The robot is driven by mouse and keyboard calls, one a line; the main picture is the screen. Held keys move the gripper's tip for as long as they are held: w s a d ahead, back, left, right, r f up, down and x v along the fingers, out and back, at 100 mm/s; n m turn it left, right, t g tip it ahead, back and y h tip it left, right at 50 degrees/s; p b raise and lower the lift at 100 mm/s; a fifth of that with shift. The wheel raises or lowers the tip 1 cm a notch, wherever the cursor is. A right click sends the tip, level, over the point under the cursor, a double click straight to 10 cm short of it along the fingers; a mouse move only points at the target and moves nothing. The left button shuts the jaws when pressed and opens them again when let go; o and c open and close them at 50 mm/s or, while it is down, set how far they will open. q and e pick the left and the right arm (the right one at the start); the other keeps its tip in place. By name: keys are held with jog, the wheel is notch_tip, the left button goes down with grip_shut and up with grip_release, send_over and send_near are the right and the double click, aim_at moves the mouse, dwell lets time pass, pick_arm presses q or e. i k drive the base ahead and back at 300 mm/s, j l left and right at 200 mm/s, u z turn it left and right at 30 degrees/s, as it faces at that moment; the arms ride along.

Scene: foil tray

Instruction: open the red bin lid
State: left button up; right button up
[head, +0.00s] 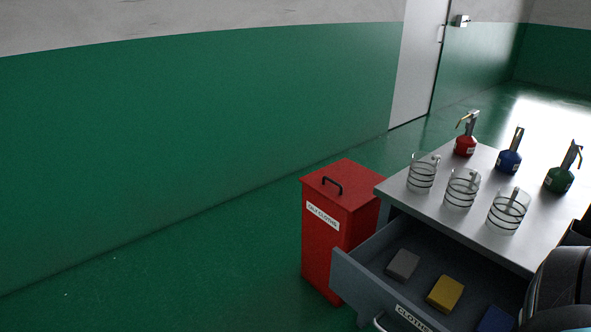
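The red bin (321,248) stands on the green floor just left of the metal table. A white label reading "OILY CLOTHS" is on its front. Its flat red lid (352,178) looks shut, with a black handle (333,185) on top. Neither gripper's fingers can be seen. A dark part of my own body fills the lower right corner of the head view.
The metal table (398,203) holds three wire-ringed clear holders and red, blue and green cans. Its drawer (352,281) is open beside the bin, with grey (403,265), yellow (445,293) and blue (496,319) cloths inside. Floor left of the bin is clear.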

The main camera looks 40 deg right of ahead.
aim_at(348, 185)
jog(key=i+z, duration=0.15)
jog(key=i, duration=0.55)
jog(key=i+j+z, duration=0.15)
jog(key=i, duration=0.55)
jog(key=i+z, duration=0.7)
jog(key=i+j+z, duration=0.15)
jog(key=i+z, duration=0.4)
jog(key=z, duration=0.2)
jog(key=i+z, duration=0.2)
jog(key=z, duration=0.25)
jog(key=i+z, duration=0.25)
jog(key=z, duration=0.2)
jog(key=i+j+z, duration=0.15)
jog(key=z, duration=0.15)
jog(key=i, duration=0.1)
